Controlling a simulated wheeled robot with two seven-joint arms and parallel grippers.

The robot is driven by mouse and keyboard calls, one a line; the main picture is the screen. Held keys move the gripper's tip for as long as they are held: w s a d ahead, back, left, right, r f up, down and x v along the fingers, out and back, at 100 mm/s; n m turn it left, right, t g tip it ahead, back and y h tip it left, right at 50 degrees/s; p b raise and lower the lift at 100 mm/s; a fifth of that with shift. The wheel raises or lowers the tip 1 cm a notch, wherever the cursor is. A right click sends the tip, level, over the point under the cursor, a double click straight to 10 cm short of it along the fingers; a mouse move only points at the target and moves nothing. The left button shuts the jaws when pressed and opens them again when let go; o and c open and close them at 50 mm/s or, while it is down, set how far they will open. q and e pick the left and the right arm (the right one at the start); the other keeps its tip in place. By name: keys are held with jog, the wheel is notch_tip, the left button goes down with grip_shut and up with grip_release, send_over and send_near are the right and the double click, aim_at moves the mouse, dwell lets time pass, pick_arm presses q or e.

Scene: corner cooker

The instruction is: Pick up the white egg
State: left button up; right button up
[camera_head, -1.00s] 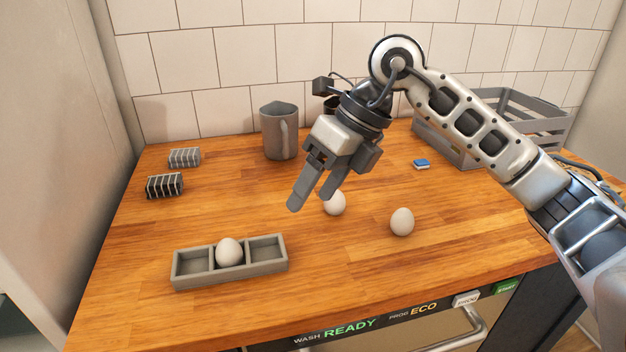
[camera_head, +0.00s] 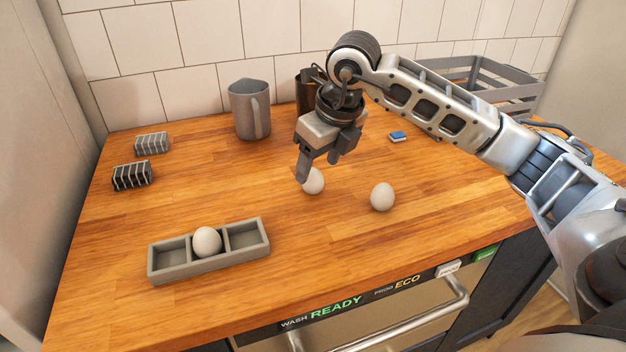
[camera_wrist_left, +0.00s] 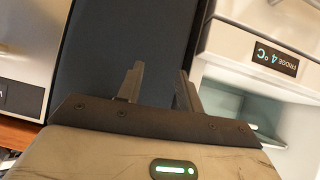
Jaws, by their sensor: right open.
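A white egg (camera_head: 315,182) lies on the wooden counter just below my right gripper (camera_head: 318,170). The gripper points down with its jaws open. One finger overlaps the egg's left side in the picture, and the other is above its right side. I cannot tell whether either touches it. A second white egg (camera_head: 382,197) lies apart to the right. A third egg (camera_head: 207,240) sits in the middle compartment of a grey tray (camera_head: 166,275). My left gripper (camera_wrist_left: 160,80) shows only in the left wrist view, its fingers apart and nothing between them.
A grey mug (camera_head: 248,108) and a dark container (camera_head: 306,92) stand at the back. Two striped blocks (camera_head: 132,176) are at the left. A small blue-and-white block (camera_head: 398,136) and a grey slatted crate (camera_head: 500,92) are back right. The counter's front is mostly clear.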

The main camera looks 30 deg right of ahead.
aim_at(316, 172)
jog(key=x, duration=0.4)
jog(key=shift+d+p, duration=0.1)
jog(key=shift+p, duration=0.25)
jog(key=shift+w+f, duration=0.2)
jog(key=shift+f, duration=0.2)
jog(key=c, duration=1.1)
jog(key=shift+o, duration=0.2)
